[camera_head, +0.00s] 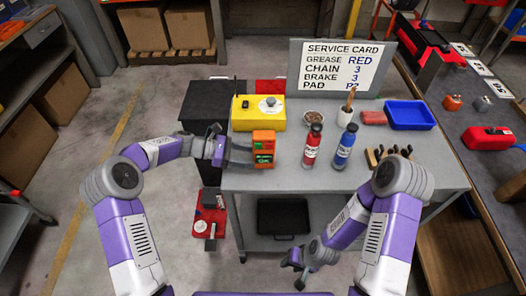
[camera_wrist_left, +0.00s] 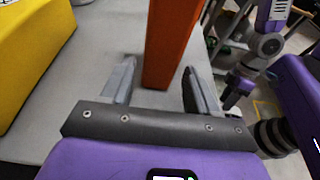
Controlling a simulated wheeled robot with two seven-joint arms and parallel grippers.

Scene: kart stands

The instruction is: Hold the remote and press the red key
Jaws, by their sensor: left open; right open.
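The orange device (camera_head: 264,137), which I take to be the remote, stands upright near the left edge of the grey table (camera_head: 215,180). Its face shows dark panels with green and small reddish marks; I cannot make out a red key. My left gripper (camera_head: 243,152) is open at its left side. In the left wrist view the orange body (camera_wrist_left: 170,45) stands just ahead of and between the open fingers of that gripper (camera_wrist_left: 160,84), with gaps on both sides. My right gripper (camera_head: 296,270) is open and empty, low in front of the table, far from the device.
A yellow box (camera_head: 245,118) stands behind the device. A red bottle (camera_head: 312,148) and a blue bottle (camera_head: 344,149) stand to its right. A blue tray (camera_head: 410,115) and a service card sign (camera_head: 340,68) are further back. Bare tabletop lies between device and red bottle.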

